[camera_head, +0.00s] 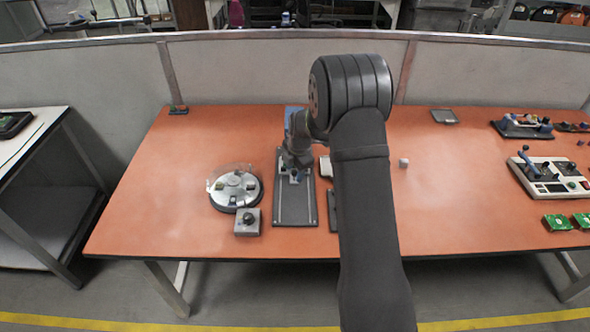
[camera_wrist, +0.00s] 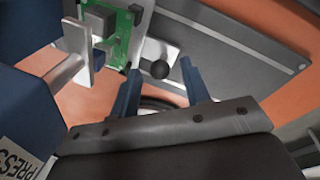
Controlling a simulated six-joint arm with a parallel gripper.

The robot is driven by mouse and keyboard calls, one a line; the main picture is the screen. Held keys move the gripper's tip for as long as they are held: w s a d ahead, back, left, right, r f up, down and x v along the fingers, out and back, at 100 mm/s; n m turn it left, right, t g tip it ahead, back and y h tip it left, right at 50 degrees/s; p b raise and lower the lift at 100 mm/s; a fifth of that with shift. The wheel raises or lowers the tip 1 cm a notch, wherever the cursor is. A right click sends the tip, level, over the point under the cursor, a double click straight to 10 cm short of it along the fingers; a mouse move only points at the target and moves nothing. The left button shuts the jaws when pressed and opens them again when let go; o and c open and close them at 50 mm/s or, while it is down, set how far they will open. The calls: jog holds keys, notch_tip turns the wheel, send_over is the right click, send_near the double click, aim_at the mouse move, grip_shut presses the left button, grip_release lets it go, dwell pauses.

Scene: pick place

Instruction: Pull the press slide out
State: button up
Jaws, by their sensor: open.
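The press (camera_head: 293,118) has a blue body and stands at the back of the long dark slide base (camera_head: 295,212). In the wrist view, part of the blue press (camera_wrist: 28,110) is at the left, with a "PRESS" label. A light slide plate carries a round black knob (camera_wrist: 160,69), with a green circuit board (camera_wrist: 121,42) beside it. My gripper (camera_wrist: 160,74) is open, its blue fingers on either side of the knob in the picture; I cannot tell whether they touch it. In the head view my gripper (camera_head: 293,178) is over the slide base, partly hidden by my arm.
A round dial fixture (camera_head: 236,190) and a grey knob box (camera_head: 248,222) stand left of the slide base. A small white cube (camera_head: 403,162) lies to the right. A control box (camera_head: 552,178) and green boards (camera_head: 557,222) are far right. The table's right middle is clear.

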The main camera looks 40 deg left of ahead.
grip_shut()
jog(key=s+d, duration=1.1)
jog(key=shift+s+d+f, duration=0.1)
jog(key=shift+s+d, duration=0.2)
jog(key=shift+d, duration=0.1)
grip_release()
jog(key=shift+s, duration=0.1)
jog(key=shift+r, duration=0.6)
jog(key=d+r, duration=0.3)
jog(key=r, duration=1.3)
jog(key=shift+s, duration=0.25)
